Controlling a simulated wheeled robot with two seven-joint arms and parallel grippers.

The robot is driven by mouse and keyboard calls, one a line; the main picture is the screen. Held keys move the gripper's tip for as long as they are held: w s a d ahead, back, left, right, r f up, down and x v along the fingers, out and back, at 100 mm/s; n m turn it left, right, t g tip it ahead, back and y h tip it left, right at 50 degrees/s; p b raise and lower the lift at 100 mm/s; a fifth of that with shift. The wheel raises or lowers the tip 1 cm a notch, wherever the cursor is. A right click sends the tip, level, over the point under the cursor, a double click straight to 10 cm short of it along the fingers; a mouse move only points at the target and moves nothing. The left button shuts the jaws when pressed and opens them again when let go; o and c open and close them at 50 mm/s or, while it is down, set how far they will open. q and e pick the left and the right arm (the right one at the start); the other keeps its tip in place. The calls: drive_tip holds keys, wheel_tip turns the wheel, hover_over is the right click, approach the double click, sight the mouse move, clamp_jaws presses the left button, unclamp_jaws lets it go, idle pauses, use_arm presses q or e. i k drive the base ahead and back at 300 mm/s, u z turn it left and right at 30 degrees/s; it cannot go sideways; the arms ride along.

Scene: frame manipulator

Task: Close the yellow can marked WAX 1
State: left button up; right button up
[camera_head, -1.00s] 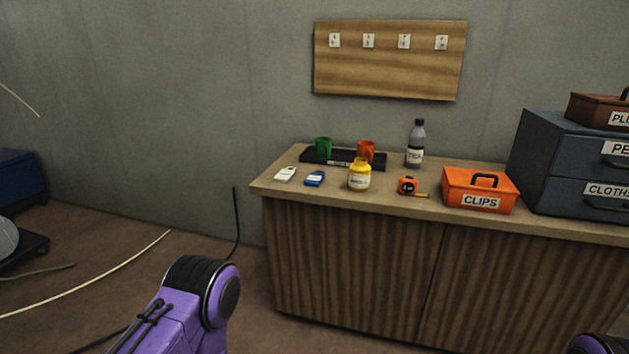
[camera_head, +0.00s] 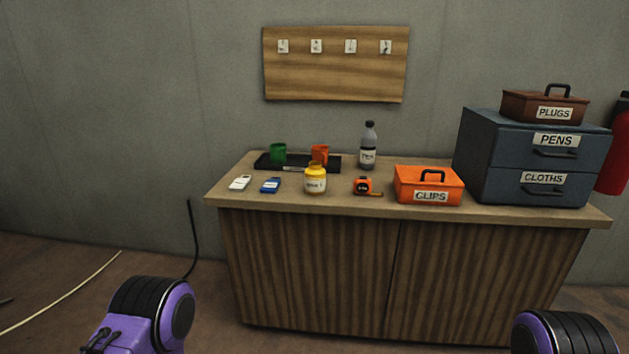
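The yellow can (camera_head: 315,181) stands upright near the front edge of the wooden counter, left of the tape measure. It has a pale label whose text is too small to read surely. Its top looks yellow; I cannot tell whether a lid is on it or how it sits. Purple and black parts of my two arms show at the bottom left and bottom right, well in front of the counter. Neither gripper is in view.
The counter (camera_head: 520,212) also holds a black tray (camera_head: 330,168) with a green mug (camera_head: 278,153) and an orange mug (camera_head: 319,154), a bottle (camera_head: 368,147), a tape measure (camera_head: 363,186), an orange CLIPS box (camera_head: 428,186) and a blue drawer unit (camera_head: 480,150).

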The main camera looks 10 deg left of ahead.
sight(316, 176)
drive_tip(key=z, duration=2.8)
drive_tip(key=k, duration=1.55)
drive_tip(key=u, duration=1.95)
drive_tip(key=i, duration=1)
